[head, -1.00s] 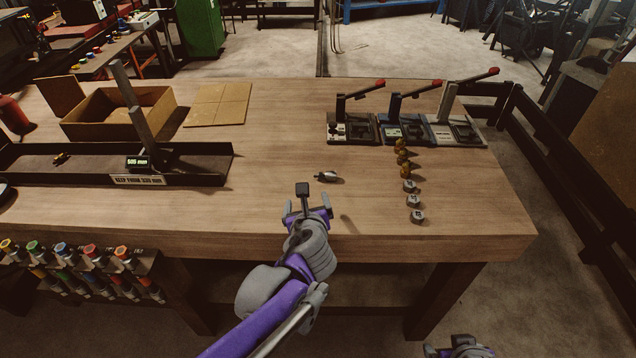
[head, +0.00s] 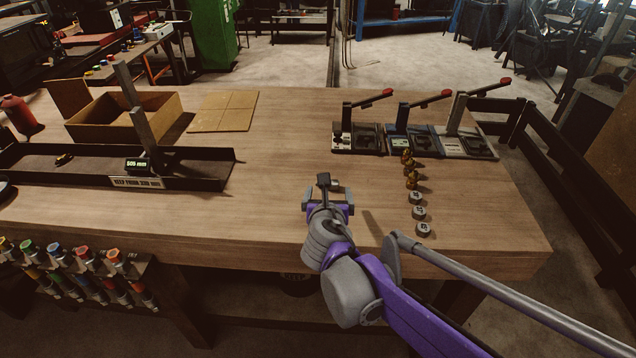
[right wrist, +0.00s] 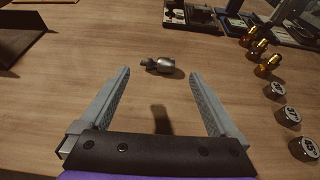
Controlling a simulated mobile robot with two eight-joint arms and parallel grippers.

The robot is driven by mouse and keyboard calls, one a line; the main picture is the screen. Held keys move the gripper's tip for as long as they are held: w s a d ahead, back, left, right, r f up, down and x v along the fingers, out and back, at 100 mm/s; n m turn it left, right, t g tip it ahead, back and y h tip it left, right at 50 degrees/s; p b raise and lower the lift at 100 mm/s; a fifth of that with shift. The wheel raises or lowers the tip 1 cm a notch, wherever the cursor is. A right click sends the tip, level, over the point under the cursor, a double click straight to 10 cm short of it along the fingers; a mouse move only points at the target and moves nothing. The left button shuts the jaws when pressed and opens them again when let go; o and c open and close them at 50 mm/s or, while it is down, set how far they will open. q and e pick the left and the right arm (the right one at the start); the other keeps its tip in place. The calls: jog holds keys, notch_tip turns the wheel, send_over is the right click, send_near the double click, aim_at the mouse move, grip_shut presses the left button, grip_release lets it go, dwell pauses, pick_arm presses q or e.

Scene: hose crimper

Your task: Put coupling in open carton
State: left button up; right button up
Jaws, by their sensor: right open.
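A small silver coupling (right wrist: 160,66) lies on its side on the bench, its narrow end to the left. In the head view it is mostly hidden behind my right gripper (head: 329,196). In the right wrist view the open, empty jaws (right wrist: 160,76) point at the coupling, which lies just beyond the fingertips, between their lines and untouched. The open carton (head: 95,133) stands at the back left of the bench with a flap raised. Its floor is largely hidden. My left gripper is out of view.
A dark tray with a length display (head: 138,165) lies between carton and bench front. Flat cardboard (head: 224,111) lies right of the carton. Brass fittings (head: 410,180) and grey round pieces (head: 419,212) line the right, before several lever presses (head: 398,138). The middle is clear.

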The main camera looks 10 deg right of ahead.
jog(key=x, duration=0.3)
jog(key=shift+w+d+f, duration=0.15)
jog(key=shift+w+f, duration=0.1)
jog(key=shift+x, duration=2.75)
jog(key=shift+c, duration=0.3)
